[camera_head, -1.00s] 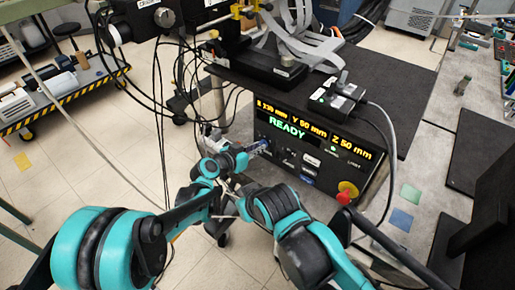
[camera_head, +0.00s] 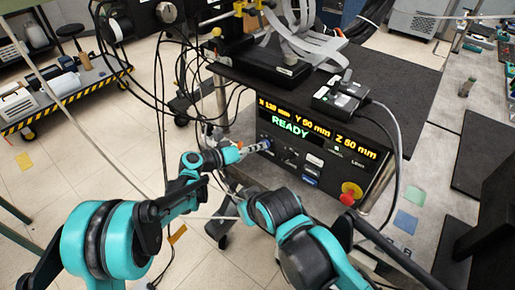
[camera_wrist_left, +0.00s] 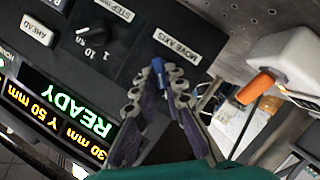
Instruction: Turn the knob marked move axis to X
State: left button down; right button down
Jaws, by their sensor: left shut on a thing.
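The blue move axis knob (camera_wrist_left: 158,72) sits on the dark control panel, below a MOVE AXIS label (camera_wrist_left: 177,45) in the left wrist view. It also shows small in the head view (camera_head: 267,144), at the panel's left side. My left gripper (camera_head: 256,147) reaches it from the left. In the left wrist view its fingers (camera_wrist_left: 160,84) are closed around the knob, one on each side. The knob's pointer is hidden, so its setting cannot be read. My right arm shows in the head view, but its gripper is not in view.
A green READY display (camera_head: 290,126) with yellow X, Y and Z readings heads the panel. A black step knob (camera_wrist_left: 91,38) is beside the move axis knob. A red stop button (camera_head: 348,198) is at the panel's right. Cables hang nearby.

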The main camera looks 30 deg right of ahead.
dwell(0.3)
pick_arm(q)
jog(key=c, duration=1.6)
grip_release()
jog(key=shift+a, duration=0.1)
jog(key=v, duration=1.1)
jog(key=shift+a, duration=0.4)
